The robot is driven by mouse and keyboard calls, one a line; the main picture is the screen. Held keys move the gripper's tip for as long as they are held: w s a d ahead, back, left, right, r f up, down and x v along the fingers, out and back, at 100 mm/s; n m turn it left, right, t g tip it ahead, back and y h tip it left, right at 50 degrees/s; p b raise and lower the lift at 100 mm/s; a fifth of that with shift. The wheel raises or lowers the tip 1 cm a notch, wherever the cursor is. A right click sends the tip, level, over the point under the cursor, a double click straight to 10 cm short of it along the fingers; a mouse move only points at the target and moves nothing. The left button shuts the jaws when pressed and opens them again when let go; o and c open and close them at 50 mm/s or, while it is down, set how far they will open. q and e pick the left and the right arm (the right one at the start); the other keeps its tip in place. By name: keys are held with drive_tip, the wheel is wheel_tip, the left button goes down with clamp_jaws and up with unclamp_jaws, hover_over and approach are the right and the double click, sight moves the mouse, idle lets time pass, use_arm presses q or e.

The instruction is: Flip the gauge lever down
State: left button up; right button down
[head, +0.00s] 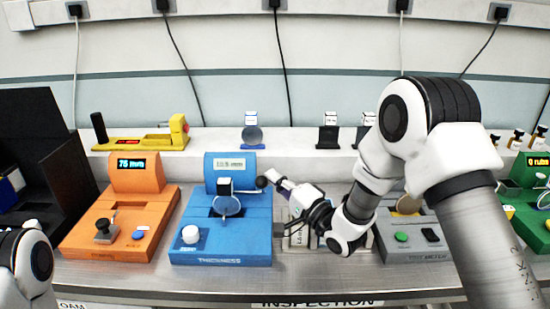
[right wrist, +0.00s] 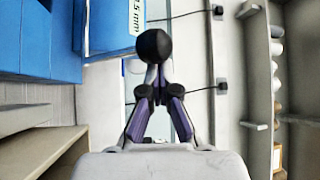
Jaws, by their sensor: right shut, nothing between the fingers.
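The blue thickness gauge (head: 222,245) stands on the bench, left of centre, with a lit display on its upright back. A round, glassy disc (head: 227,206) sits in its middle under a dark block. The lever's black ball knob (head: 261,182) is at the gauge's right side, up near the display's lower edge. My right gripper (head: 271,178) is shut and empty, its tips right beside the knob. In the right wrist view the knob (right wrist: 155,46) lies straight before the closed fingertips (right wrist: 155,84); I cannot tell if they touch. My left gripper is out of view.
An orange gauge (head: 120,225) stands close left of the blue one. A grey tester (head: 415,240) stands to the right, partly behind my right arm, and a green device (head: 530,210) at the far right.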

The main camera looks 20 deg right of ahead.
drive_tip(key=shift+s+f, duration=0.15)
drive_tip(key=shift+f, duration=0.05)
drive_tip(key=v, duration=1.1)
drive_tip(key=shift+s+d, duration=0.25)
drive_tip(key=shift+s, duration=0.05)
